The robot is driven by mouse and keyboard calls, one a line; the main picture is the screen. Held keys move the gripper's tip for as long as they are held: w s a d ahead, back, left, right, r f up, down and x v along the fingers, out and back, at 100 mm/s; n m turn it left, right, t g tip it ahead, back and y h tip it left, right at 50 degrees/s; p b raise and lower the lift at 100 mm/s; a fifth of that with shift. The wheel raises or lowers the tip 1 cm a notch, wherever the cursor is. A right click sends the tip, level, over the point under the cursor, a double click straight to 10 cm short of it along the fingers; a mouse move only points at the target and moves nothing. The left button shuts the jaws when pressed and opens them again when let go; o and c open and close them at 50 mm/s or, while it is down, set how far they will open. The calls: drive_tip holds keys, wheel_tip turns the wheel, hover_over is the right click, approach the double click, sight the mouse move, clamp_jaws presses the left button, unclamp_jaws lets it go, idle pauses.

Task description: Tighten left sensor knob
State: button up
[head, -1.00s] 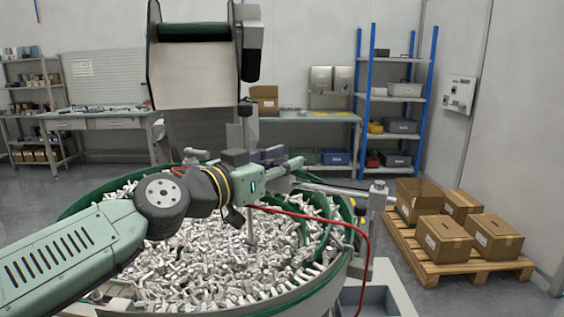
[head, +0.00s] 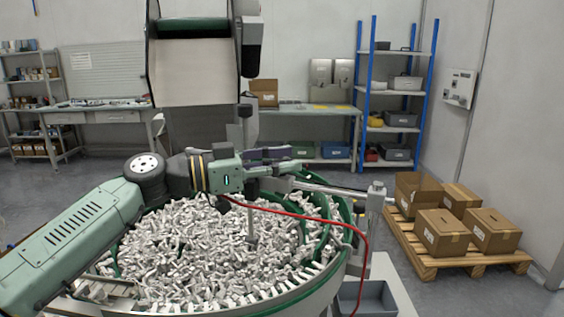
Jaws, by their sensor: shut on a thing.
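My gripper (head: 279,153) is at the sensor mount above the bowl, at the end of my green arm coming in from the left. It is closed at the mount, and the left sensor knob is hidden between or behind its dark jaws. The sensor mount's horizontal bar (head: 322,187) runs right from there to a grey post clamp (head: 377,190). The exact contact at the fingertips is too small to make out.
A red cable (head: 330,218) loops at the right of the bowl. A hopper (head: 195,75) stands above and behind. Cartons on a pallet (head: 430,268) are at the right.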

drive_tip(key=shift+g, duration=0.3)
drive_tip(key=o, duration=1.2)
